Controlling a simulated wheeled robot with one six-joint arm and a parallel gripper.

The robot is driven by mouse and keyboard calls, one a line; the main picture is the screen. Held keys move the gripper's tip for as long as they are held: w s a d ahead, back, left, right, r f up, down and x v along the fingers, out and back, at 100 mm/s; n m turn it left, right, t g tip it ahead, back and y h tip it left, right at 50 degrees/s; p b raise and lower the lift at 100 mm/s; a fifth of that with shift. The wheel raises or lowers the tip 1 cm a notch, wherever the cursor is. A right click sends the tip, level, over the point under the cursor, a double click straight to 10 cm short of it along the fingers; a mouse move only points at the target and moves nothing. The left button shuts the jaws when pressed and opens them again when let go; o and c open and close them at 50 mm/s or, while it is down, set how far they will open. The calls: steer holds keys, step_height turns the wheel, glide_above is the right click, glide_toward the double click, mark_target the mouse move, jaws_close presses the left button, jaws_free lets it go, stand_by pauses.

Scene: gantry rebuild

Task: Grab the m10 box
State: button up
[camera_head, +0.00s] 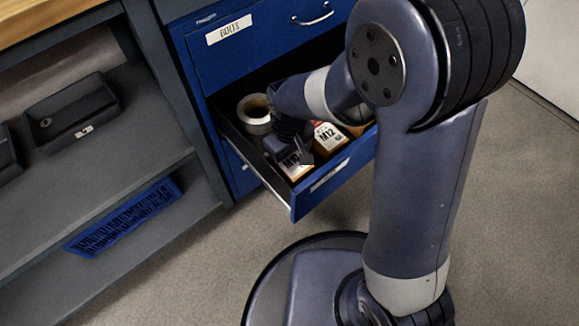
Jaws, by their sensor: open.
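Small boxes with white labels lie in the open blue drawer (322,184). The front box (297,172) has a label starting "M1"; its last character is too small and partly covered to tell, so I cannot say if it is the m10 box. Another box (327,138) behind it to the right reads M12. An orange-brown box (356,129) is partly hidden by my arm. My gripper (291,157) points down into the drawer, open, right at the front box. Whether its fingers touch the box cannot be told.
A roll of tape (256,113) lies at the drawer's left. A closed drawer labelled BOLTS (262,42) is above. Left are shelves with a black bin (72,108) and a blue tray (124,217). The floor (200,280) in front is clear.

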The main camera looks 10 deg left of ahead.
steer(key=shift+f, duration=0.8)
steer(key=shift+r, duration=0.1)
steer(key=c, duration=1.4)
